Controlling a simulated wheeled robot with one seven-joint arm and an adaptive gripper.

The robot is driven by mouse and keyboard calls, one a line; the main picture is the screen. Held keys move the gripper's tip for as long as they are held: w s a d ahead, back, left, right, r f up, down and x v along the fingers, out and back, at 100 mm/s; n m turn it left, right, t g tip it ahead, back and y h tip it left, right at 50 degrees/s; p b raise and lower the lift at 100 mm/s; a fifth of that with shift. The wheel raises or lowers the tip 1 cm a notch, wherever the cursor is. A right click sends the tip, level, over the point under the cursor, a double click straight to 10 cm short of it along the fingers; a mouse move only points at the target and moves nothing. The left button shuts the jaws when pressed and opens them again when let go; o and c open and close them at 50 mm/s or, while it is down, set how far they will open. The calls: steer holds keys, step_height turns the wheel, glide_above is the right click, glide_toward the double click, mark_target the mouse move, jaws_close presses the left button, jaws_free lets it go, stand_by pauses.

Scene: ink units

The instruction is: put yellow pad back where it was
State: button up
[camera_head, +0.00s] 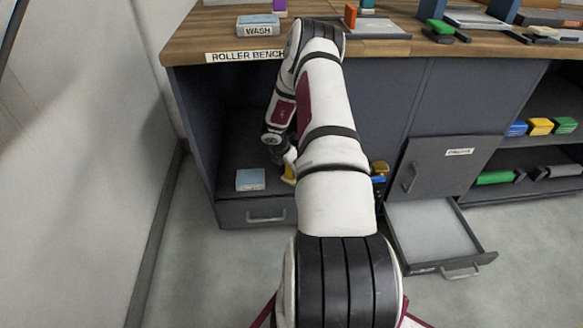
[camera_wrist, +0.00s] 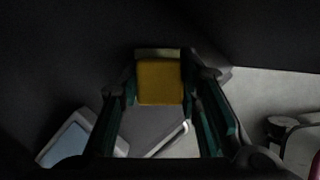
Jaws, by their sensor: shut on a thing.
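My gripper (camera_wrist: 160,88) is shut on a yellow pad (camera_wrist: 160,82), which sits between its two fingers in the wrist view. In the head view the yellow pad (camera_head: 288,175) shows as a small patch below my gripper (camera_head: 289,158), inside the open bay under the bench. My arm hides part of this bay. I cannot tell whether the pad touches the bay floor. Another yellow piece (camera_head: 379,168) shows above a blue one (camera_head: 378,179), just right of my arm.
A pale blue box (camera_head: 250,180) sits on the bay floor, left of my gripper; it also shows in the wrist view (camera_wrist: 66,145). A drawer (camera_head: 428,228) stands pulled out at right. The right shelves hold blue, yellow and green pieces (camera_head: 540,126). The wooden bench top (camera_head: 200,40) overhangs the bay.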

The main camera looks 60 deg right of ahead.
steer(key=shift+f, duration=0.1)
steer(key=o, duration=1.1)
steer(key=p+v, duration=0.4)
steer(key=v, duration=0.8)
steer(key=shift+s, duration=0.1)
